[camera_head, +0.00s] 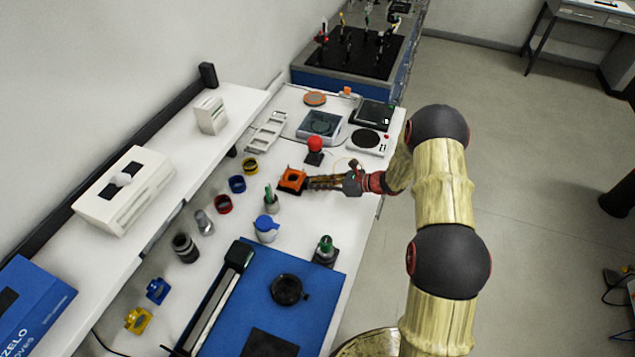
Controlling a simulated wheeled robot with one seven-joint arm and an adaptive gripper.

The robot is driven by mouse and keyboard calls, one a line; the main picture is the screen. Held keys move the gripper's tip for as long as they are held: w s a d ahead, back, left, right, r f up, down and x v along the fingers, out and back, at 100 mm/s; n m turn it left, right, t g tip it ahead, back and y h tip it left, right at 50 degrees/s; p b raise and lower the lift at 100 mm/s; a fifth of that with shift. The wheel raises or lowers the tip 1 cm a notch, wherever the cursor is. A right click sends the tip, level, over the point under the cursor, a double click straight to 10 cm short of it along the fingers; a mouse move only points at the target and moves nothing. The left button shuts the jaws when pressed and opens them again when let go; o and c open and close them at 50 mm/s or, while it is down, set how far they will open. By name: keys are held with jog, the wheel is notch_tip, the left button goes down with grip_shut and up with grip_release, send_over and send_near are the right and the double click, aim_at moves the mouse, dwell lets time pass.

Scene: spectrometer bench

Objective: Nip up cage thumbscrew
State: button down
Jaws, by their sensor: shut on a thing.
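An orange cage with a dark square opening (291,180) sits on the white bench, near the middle of the view. My gripper (308,183) reaches in from the right, low over the bench, with its fingertips at the cage's right side. It is shut on a small part there, which I take to be the cage thumbscrew. The thumbscrew itself is too small and too covered by the fingers to make out.
A red-topped knob on a dark base (314,150) stands close behind my gripper. A green-tipped holder (271,200) and a blue-lidded jar (266,229) stand in front of the cage. Coloured rings lie to its left. A blue mat (318,290) covers the near bench.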

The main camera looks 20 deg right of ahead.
jog(key=shift+w+d+m+g+y, duration=0.1)
jog(key=shift+m+g+y, duration=0.2)
jog(key=shift+m+g, duration=0.15)
dwell(0.4)
jog(key=c, duration=2.1)
grip_release()
jog(key=v, duration=1.2)
